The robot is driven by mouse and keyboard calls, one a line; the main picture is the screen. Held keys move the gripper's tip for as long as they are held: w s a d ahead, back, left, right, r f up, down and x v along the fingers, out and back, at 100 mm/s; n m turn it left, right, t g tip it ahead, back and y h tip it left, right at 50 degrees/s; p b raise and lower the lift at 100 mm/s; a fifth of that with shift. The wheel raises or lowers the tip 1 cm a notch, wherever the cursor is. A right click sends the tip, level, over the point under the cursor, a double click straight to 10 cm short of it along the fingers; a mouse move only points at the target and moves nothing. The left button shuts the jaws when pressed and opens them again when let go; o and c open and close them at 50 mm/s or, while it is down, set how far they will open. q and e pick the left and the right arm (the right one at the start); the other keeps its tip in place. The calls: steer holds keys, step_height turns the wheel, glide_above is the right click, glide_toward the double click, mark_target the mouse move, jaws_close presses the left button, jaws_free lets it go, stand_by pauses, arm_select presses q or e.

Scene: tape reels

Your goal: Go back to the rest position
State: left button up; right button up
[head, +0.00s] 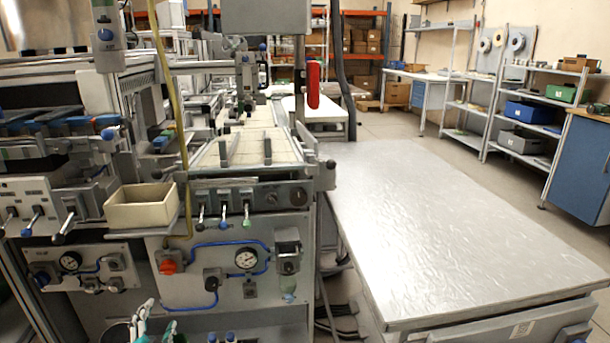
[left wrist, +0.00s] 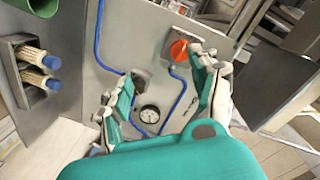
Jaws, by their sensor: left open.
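My left gripper (head: 153,318) shows at the bottom edge of the head view, in front of the lower panel of the machine. Only its fingertips show there. In the left wrist view the left gripper (left wrist: 163,78) has its two green-padded fingers spread apart with nothing between them. Beyond the fingers is a machine panel with an orange knob (left wrist: 179,48), a gauge (left wrist: 149,114) and blue tubes. My right gripper is in neither view. Several tape reels (head: 516,42) hang on a board at the far back right.
The machine (head: 240,220) fills the left and middle, with a cream bin (head: 140,208) on its front ledge. A bare metal table (head: 450,230) stands at the right. Shelves with bins (head: 530,112) and a blue cabinet (head: 585,165) line the right wall. Floor shows between.

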arm_select(q)
steer(key=s+d+f+n+g+h, duration=0.15)
steer(key=s+d+f+g, duration=0.35)
steer(key=f, duration=0.5)
steer(key=s+d+f+n+g+h, duration=0.15)
steer(key=s+d+f, duration=0.25)
steer(key=s+f, duration=0.45)
steer(key=s+d+f+n+g+h, duration=0.1)
steer(key=s+d+f+g, duration=0.35)
steer(key=s+f, duration=0.35)
steer(key=s+d+f+n+g, duration=0.25)
steer(key=s+d+f, duration=0.3)
steer(key=s, duration=0.45)
steer(key=s+a+f+g+p, duration=0.1)
steer(key=s+p, duration=0.7)
steer(key=s+a+m+g+p, duration=0.1)
steer(key=s+a+p, duration=0.1)
steer(key=s+p, duration=0.6)
steer(key=shift+s+a+f+p, duration=0.15)
steer(key=shift+s+f+p, duration=0.25)
steer(key=shift+s, duration=0.25)
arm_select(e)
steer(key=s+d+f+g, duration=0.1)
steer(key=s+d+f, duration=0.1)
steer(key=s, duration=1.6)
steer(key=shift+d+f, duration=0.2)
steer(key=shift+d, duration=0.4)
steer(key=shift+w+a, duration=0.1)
